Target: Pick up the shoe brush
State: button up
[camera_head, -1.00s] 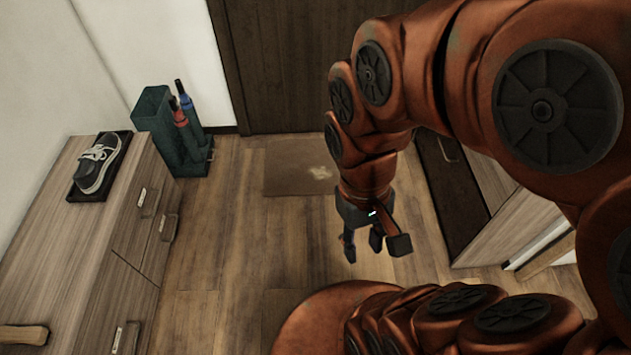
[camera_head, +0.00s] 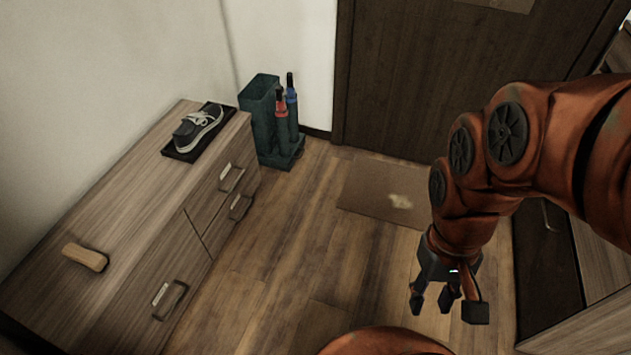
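The shoe brush (camera_head: 85,257) looks like a small tan wooden block. It lies on the near left part of the wooden cabinet top (camera_head: 130,200), and its bristles cannot be made out. My gripper (camera_head: 447,304) hangs at the right of the view, pointing down over the floor. Its dark fingers are spread apart and nothing is between them. It is far to the right of the brush and touches nothing.
A dark sneaker (camera_head: 198,127) sits on a black tray (camera_head: 183,156) at the cabinet's far end. A green umbrella stand (camera_head: 262,120) holds two umbrellas. A mat (camera_head: 380,194) lies before the dark door (camera_head: 430,90). Floor between cabinet and gripper is clear.

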aim_at(96, 262)
jog(key=u, duration=2.1)
jog(key=k, duration=0.5)
jog(key=u, duration=0.45)
jog(key=i, duration=0.3)
jog(key=u, duration=0.4)
